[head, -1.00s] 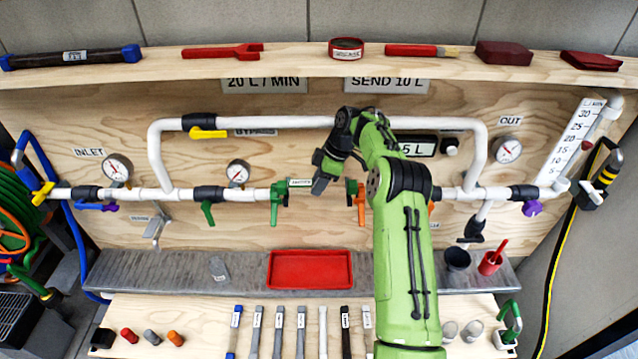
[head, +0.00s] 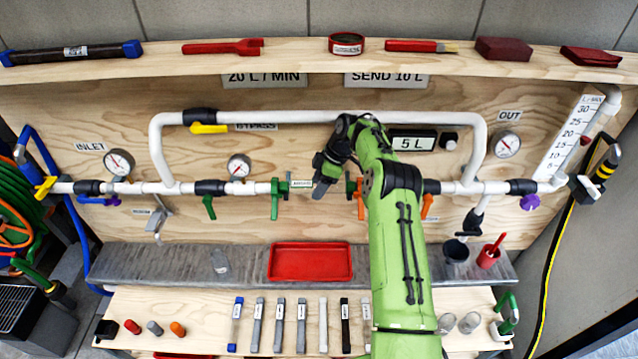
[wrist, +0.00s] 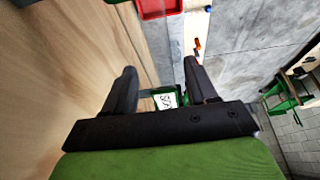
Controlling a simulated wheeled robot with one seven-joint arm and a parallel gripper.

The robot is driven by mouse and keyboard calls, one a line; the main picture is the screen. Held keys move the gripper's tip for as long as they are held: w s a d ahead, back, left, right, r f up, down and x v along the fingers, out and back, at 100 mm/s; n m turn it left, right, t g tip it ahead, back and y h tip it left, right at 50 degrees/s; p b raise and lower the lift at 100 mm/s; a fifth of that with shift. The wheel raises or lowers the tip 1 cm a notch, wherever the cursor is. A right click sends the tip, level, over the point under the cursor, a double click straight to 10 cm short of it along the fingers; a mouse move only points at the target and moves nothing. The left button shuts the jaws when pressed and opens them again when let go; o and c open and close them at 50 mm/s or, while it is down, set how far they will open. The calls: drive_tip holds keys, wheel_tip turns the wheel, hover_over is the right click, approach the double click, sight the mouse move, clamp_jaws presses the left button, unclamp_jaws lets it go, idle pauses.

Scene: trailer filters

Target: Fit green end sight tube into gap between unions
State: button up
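A green piece with a white label, seemingly the green end sight tube (head: 302,184), lies level along the pipe line, just right of the left green union (head: 275,198). The right green union (head: 350,187) stands just right of my gripper (head: 323,188). My gripper points down at the gap and hides the tube's right part. In the wrist view, the labelled green tube (wrist: 166,100) sits between the two dark fingers, which appear to close on it. I cannot tell whether its ends touch or are seated in the unions.
An orange valve handle (head: 361,205) hangs just right of the gap. The bypass pipe (head: 290,121) runs above. A red tray (head: 310,247) lies on the grey ledge (head: 140,268) below.

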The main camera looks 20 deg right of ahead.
drive_tip(key=shift+r, duration=0.15)
drive_tip(key=shift+d+r, duration=0.1)
drive_tip(key=shift+r, duration=0.25)
drive_tip(key=v, duration=0.4)
drive_tip(key=s+d, duration=0.1)
drive_tip(key=d, duration=0.2)
drive_tip(key=s+d, duration=0.2)
drive_tip(key=d, duration=0.2)
drive_tip(key=s+d, duration=0.1)
drive_tip(key=d, duration=0.3)
drive_tip(key=shift+s+d+r, duration=0.15)
drive_tip(key=shift+s+r, duration=0.1)
drive_tip(key=shift+s, duration=0.15)
drive_tip(key=shift+f, duration=0.1)
